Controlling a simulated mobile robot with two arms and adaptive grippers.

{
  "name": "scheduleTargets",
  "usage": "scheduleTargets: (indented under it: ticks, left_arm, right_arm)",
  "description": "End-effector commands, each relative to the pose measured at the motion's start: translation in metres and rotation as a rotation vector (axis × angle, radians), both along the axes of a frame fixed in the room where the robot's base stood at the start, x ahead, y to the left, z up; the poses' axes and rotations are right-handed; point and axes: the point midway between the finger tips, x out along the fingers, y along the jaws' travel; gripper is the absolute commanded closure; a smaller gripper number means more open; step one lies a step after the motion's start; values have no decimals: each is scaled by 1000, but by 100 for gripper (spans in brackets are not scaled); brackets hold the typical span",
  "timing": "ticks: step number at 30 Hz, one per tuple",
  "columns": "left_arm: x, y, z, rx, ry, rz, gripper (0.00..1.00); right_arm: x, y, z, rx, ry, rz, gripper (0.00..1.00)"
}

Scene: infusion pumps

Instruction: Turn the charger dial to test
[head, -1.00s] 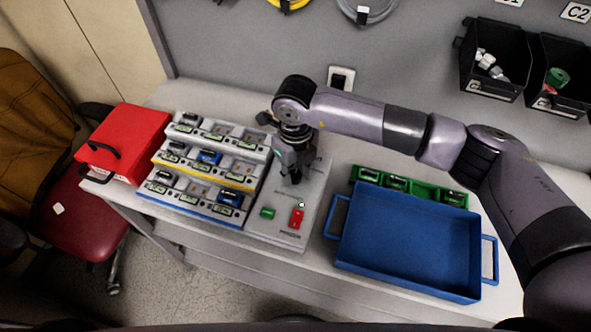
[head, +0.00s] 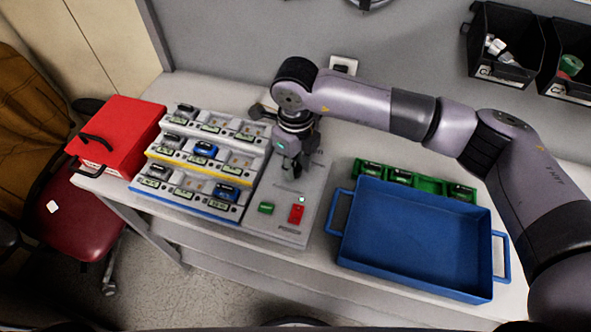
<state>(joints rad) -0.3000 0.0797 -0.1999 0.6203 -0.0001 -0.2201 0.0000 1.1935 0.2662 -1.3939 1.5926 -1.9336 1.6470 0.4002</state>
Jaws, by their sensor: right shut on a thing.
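The charger panel (head: 314,195) is a light grey box on the white table, right of the stepped charging rack. On its front part are a green button (head: 266,208), a red switch (head: 297,214) and a small white light (head: 302,199). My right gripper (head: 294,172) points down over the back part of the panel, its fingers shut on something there. The dial is hidden by the fingers, so its pointer and setting cannot be read. My left gripper does not show.
The rack (head: 190,205) with several bays holds blue and grey units. A red case (head: 118,138) stands at the left. A blue tray (head: 415,283) and a green holder (head: 428,184) lie at the right. Black bins (head: 510,76) hang on the back wall.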

Motion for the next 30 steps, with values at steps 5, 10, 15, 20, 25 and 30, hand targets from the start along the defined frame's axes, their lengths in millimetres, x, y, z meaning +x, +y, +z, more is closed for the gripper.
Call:
scheduleTargets:
  ticks: [5,10,15,20,25,30]
  left_arm:
    - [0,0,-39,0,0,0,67]
    - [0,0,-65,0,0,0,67]
    - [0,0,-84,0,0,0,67]
    - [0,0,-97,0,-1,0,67]
    - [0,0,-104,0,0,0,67]
    - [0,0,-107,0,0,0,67]
  right_arm:
    - [2,0,-8,0,-5,152,100]
    - [2,0,-7,0,-5,295,100]
    - [2,-1,-5,-1,-4,416,100]
    - [2,-1,-4,0,-3,502,100]
    - [2,-1,-2,0,-1,559,100]
    - [2,-1,0,0,-1,585,100]
